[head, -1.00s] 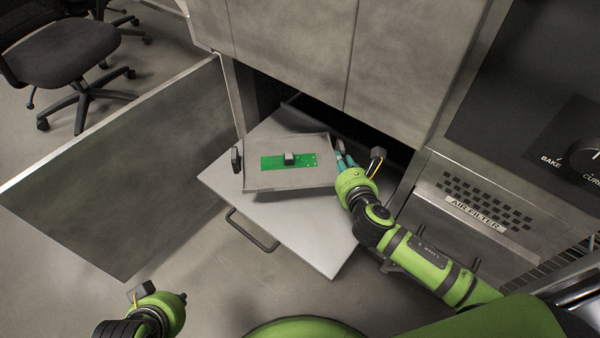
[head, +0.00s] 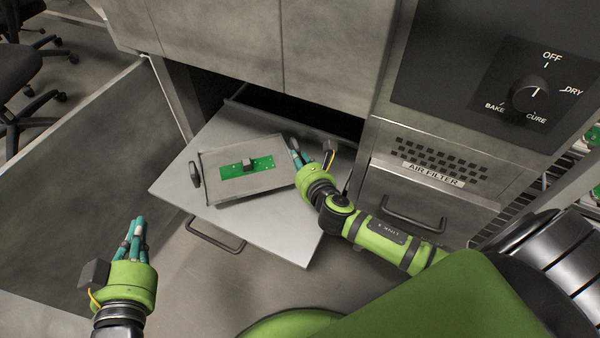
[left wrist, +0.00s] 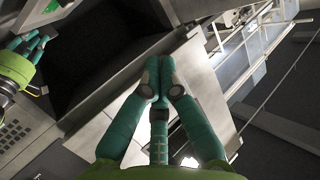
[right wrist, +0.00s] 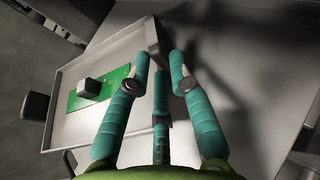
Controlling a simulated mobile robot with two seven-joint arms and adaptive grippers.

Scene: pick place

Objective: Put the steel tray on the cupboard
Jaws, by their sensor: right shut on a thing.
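The steel tray (head: 225,197) is a shallow grey tray with a green circuit board (head: 236,171) in it. It is over the light top of the cupboard (head: 275,230), which has a bar handle in front. I cannot tell whether its underside touches that top. My right gripper (head: 297,152) is shut on the tray's right end; the right wrist view shows the tray (right wrist: 100,50) beside the fingers. The tray's left dark handle (head: 195,174) is free. My left gripper (head: 138,224) is away at lower left, fingers drawn together and empty.
A large grey panel (head: 90,170) stands at the left. Grey cabinet fronts (head: 215,40) overhang the back of the top. An oven unit with a dial (head: 530,94) and an air filter grille is at the right. Chairs (head: 18,100) stand at far left.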

